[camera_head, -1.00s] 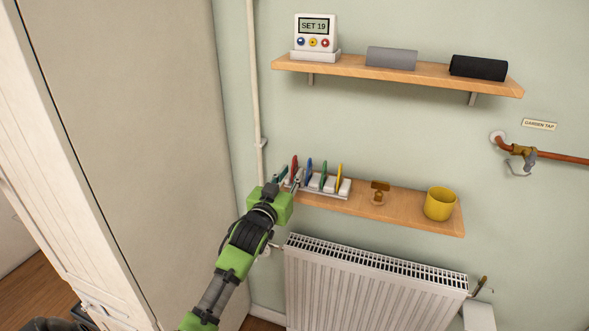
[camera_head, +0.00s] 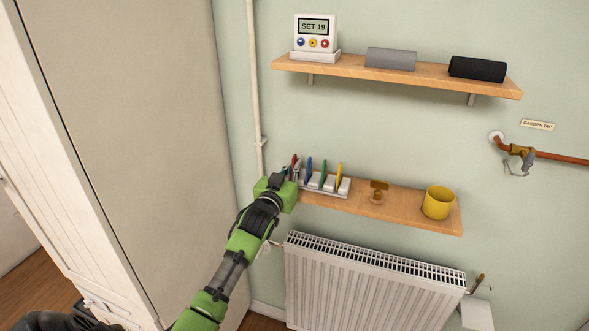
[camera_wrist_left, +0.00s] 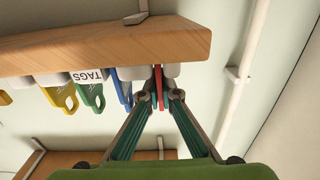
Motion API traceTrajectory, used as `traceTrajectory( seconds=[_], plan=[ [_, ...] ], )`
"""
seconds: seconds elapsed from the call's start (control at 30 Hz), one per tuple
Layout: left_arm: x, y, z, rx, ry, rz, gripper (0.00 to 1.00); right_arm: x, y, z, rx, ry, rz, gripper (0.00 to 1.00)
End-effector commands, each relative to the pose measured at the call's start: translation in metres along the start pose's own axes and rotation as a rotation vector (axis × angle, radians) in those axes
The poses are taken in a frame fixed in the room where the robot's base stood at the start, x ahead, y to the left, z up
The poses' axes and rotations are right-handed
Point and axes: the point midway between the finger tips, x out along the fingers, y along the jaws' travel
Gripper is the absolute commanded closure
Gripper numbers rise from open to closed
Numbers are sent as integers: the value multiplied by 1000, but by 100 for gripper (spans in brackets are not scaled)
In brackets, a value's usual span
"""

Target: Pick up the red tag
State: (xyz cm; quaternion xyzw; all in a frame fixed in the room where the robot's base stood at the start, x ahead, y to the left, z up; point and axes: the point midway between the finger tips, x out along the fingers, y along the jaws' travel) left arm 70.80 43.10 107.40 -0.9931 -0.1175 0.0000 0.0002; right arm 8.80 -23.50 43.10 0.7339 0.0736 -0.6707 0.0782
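The red tag (camera_head: 295,159) stands at the left end of a white rack (camera_head: 326,192) on the lower shelf. In the left wrist view the red tag (camera_wrist_left: 160,88) hangs between the fingertips of my left gripper (camera_wrist_left: 159,96). The fingers slant in close to it on both sides. Whether they press on it is too small to tell. In the head view my left gripper (camera_head: 290,174) hides the rack's left end and the tag's lower part. My right gripper is not in view.
Blue (camera_head: 309,170), green (camera_head: 323,174) and yellow (camera_head: 339,177) tags stand right of the red one. A brass piece (camera_head: 378,191) and yellow mug (camera_head: 438,203) share the lower shelf (camera_head: 415,212). A radiator (camera_head: 370,285) is below; a vertical pipe (camera_head: 256,100) is left.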

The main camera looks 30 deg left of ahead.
Motion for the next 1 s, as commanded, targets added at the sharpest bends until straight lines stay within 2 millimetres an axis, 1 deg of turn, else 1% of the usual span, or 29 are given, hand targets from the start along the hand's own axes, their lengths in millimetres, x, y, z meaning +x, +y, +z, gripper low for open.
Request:
traceTrajectory(
  seconds=[0.13, 0.23, 0.4, 0.47, 0.53, 0.7, 0.77, 0.9, 1.0],
  plan=[
    [0, 0, -2, 0, 1, 0, 100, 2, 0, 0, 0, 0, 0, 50],
    [0, 0, -9, 1, 4, 0, 100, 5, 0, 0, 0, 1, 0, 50],
    [-1, 0, -33, 1, 7, 1, 100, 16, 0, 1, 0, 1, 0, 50],
    [-9, 4, -42, 0, 4, 1, 100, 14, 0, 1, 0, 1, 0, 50],
    [-19, 8, -54, -1, 6, 2, 100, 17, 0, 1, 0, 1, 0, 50],
    [-51, 20, -95, -1, 8, 2, 100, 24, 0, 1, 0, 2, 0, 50],
    [-65, 26, -97, -2, 3, 2, 100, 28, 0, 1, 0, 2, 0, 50],
    [-93, 36, -111, -2, 4, 2, 100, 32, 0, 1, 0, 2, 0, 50],
    [-109, 42, -119, -2, 3, 1, 100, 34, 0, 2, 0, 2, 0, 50]
  ],
)
